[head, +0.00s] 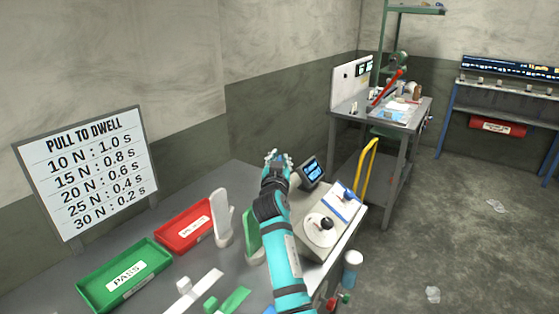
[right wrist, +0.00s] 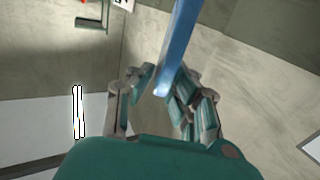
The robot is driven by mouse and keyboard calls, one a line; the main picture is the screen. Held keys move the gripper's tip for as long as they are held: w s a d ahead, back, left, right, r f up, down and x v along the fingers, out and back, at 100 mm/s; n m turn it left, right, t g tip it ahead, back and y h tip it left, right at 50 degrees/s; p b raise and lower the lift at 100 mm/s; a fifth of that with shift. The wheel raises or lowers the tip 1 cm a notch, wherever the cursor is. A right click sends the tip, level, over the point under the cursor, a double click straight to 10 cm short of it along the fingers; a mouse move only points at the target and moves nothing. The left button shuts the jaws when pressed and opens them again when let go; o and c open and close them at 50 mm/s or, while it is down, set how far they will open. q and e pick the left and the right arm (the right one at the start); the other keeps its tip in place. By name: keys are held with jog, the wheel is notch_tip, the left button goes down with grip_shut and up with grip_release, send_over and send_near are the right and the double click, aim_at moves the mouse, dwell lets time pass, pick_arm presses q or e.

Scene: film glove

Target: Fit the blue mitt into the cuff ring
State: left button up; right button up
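My right gripper (head: 277,158) is raised over the far side of the bench. In the right wrist view its two fingers (right wrist: 163,82) close around the end of a long, narrow blue thing (right wrist: 177,45), which I take for the blue mitt seen edge-on. The mitt runs out of the top of that view; in the head view my right arm and gripper hide it. I cannot clearly pick out the cuff ring. A sloped pale fixture (head: 340,232) at the bench's right end carries a round white disc with a black knob. My left gripper is not in view.
A white upright mitt shape (head: 221,220) and a green one (head: 252,240) stand left of my arm. Red (head: 172,242) and green (head: 92,293) trays lie further left. A small display (head: 313,170) stands close to my gripper. A grey workbench (head: 385,128) stands beyond.

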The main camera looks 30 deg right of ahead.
jog(key=o, duration=0.4)
notch_tip(320, 180, up, 10)
dwell(0.5)
dwell(0.4)
